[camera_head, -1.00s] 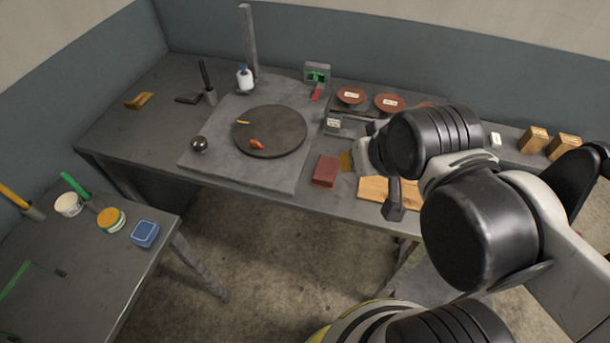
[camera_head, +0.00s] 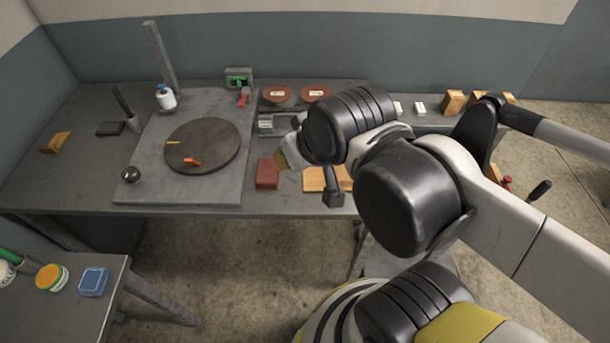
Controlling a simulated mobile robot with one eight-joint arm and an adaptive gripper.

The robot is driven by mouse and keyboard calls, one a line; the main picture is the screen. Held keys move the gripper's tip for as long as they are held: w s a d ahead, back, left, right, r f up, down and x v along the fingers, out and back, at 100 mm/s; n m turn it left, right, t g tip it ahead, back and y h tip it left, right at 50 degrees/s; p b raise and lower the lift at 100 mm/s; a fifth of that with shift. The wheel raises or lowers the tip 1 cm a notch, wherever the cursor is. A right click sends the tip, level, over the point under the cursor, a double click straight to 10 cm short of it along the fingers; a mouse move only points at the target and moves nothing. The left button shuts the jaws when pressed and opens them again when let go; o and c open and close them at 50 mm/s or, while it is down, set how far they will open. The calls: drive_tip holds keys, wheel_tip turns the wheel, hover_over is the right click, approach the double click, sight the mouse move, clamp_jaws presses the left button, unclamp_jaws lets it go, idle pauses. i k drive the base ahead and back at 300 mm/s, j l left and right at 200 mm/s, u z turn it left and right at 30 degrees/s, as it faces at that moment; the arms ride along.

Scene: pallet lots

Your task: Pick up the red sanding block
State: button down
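The red sanding block (camera_head: 267,174) is a dark red block on the grey workbench, near its front edge, just right of the grey slab. It lies apart from the slab and is fully in view. My arm reaches over the bench from the right, and its wrist is to the right of the block. A dark part that looks like a finger of my gripper (camera_head: 333,196) shows below the wrist, over the wooden board. The rest of the gripper is hidden behind my arm, so its opening cannot be seen. Nothing is seen touching the red block.
The slab (camera_head: 139,183) carries a dark round plate (camera_head: 203,155), a dark ball (camera_head: 131,174) and a post. The wooden board (camera_head: 313,180) lies right of the block. Reddish discs (camera_head: 277,94) are behind. A side table (camera_head: 60,310) at lower left holds a blue box (camera_head: 93,282).

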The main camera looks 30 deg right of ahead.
sight(268, 173)
drive_tip(key=j+z, duration=0.25)
drive_tip(key=z, duration=0.2)
drive_tip(key=i+j+z, duration=0.1)
drive_tip(key=j+z, duration=0.2)
drive_tip(key=z, duration=0.2)
